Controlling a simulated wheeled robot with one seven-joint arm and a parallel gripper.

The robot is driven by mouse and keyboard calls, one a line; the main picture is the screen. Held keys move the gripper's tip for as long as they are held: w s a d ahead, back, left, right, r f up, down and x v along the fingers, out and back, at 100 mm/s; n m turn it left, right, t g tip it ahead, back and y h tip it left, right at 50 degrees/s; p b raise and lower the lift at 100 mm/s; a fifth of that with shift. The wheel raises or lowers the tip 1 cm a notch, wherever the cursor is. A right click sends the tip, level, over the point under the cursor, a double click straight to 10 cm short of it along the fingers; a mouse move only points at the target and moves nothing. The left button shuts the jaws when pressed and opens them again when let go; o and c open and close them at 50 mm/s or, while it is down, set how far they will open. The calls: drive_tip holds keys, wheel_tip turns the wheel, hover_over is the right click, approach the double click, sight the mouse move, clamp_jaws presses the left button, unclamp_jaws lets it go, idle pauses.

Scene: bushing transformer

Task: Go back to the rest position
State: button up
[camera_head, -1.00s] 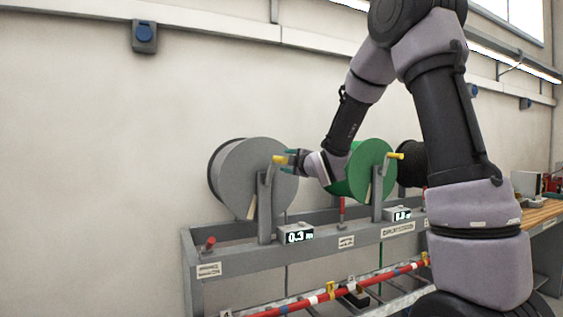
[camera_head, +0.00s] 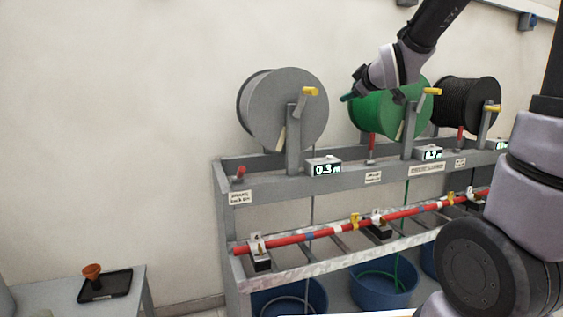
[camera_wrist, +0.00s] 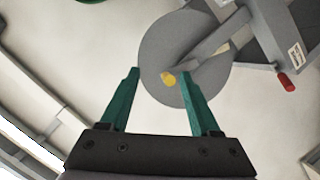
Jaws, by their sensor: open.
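My gripper (camera_wrist: 161,85) is open, with its two green fingers apart and nothing between them in the wrist view. In the head view my gripper (camera_head: 347,97) is up in front of the green reel, to the right of the grey reel (camera_head: 283,110) and clear of it. The grey reel has a yellow-tipped crank handle (camera_head: 310,92). In the wrist view the grey reel (camera_wrist: 165,40) and its yellow knob (camera_wrist: 168,79) lie beyond the fingers, apart from them.
A rack (camera_head: 268,181) carries the grey, green (camera_head: 378,116) and black (camera_head: 466,103) reels, with displays such as 0.3 m (camera_head: 323,168). A red bar (camera_head: 330,233) runs below, above blue tubs (camera_head: 385,283). A side table (camera_head: 60,292) holds a black tray (camera_head: 118,285).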

drive_tip(key=s+d+f+m+g, duration=0.1)
drive_tip(key=s+f+m+g, duration=0.1)
drive_tip(key=s+m, duration=0.5)
drive_tip(key=s+d+f+m+g, duration=0.1)
drive_tip(key=s+m+g, duration=0.4)
drive_tip(key=s, duration=1.5)
drive_tip(key=f+m, duration=0.1)
drive_tip(key=m, duration=0.1)
drive_tip(key=shift+s+m+g, duration=0.15)
drive_tip(key=shift+m+g, duration=0.15)
